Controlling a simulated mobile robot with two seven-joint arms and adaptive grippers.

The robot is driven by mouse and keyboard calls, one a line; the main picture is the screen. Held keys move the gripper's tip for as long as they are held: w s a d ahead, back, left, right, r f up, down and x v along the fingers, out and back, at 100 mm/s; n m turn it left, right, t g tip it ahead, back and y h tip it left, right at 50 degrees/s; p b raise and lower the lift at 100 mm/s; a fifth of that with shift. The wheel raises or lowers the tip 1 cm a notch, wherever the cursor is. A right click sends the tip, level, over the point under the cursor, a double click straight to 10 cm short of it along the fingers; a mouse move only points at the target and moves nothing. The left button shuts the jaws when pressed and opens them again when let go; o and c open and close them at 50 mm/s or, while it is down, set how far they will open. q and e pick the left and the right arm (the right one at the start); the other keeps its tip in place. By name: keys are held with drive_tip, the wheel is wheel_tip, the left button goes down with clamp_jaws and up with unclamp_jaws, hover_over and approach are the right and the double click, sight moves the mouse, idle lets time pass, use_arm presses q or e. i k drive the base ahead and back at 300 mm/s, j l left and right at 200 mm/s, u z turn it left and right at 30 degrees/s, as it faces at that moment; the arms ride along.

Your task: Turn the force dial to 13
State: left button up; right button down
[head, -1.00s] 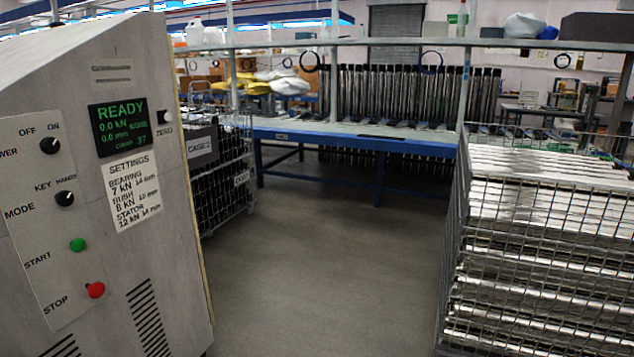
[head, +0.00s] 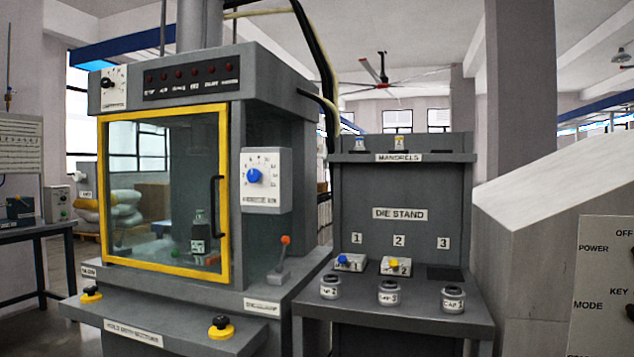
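A blue dial (head: 254,176) sits on a white scale plate on the front of a grey press (head: 285,120), right of its glass door. Numbers ring the knob, but they and the label below are too small to read, so I cannot tell its setting. A smaller black knob (head: 107,83) is on a white plate at the press's upper left. Neither of my grippers is in view.
The yellow-framed door (head: 228,130) is shut. A red-tipped lever (head: 286,241) and yellow-based black buttons (head: 221,327) are on the press. The die stand (head: 400,190) with several caps is to the right. A sloped cabinet (head: 560,180) stands at far right.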

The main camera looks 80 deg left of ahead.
sight(252, 176)
drive_tip(key=u, duration=2.8)
